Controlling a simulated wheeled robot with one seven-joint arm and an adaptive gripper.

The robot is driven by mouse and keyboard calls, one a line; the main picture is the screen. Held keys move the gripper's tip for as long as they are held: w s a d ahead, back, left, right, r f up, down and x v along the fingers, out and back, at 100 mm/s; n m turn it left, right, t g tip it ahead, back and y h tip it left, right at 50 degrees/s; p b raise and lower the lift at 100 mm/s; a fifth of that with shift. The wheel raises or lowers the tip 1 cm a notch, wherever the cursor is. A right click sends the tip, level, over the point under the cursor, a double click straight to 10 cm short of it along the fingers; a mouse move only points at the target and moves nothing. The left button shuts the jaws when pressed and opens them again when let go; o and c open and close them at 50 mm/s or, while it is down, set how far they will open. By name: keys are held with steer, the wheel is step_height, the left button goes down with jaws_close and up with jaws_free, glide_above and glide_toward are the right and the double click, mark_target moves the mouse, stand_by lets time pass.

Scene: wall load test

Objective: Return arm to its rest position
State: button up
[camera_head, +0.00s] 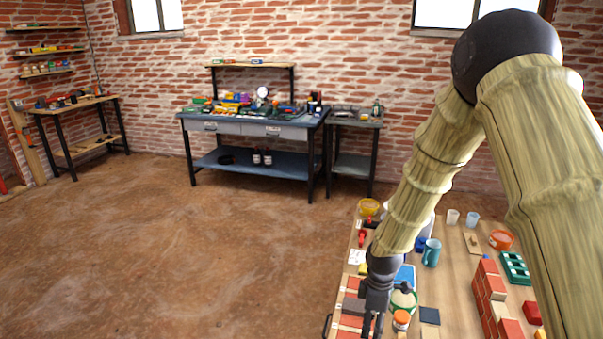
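My arm, with pale wood-like links and dark joints, comes in from the right and bends down over the near wooden table (456,283). My gripper (372,326) is dark and points down above the table's left part, near its left edge. Its fingers look close together, but they are small and partly run into the background, so I cannot tell how far apart they are. I see nothing clearly held in it.
A blue workbench (262,166) stands at the back. Floor on the left is clear.

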steer(key=s+f+m, duration=0.7)
steer(key=s+f, duration=0.8)
steer(key=s, duration=0.1)
steer(key=s+d+f+m, duration=0.1)
steer(key=s+m, duration=0.3)
steer(key=s, duration=0.6)
steer(key=s+d+f+m, duration=0.2)
steer(key=s+f+m, duration=0.2)
steer(key=s, duration=0.6)
steer(key=shift+d+f, duration=0.25)
steer(key=shift+f, duration=0.1)
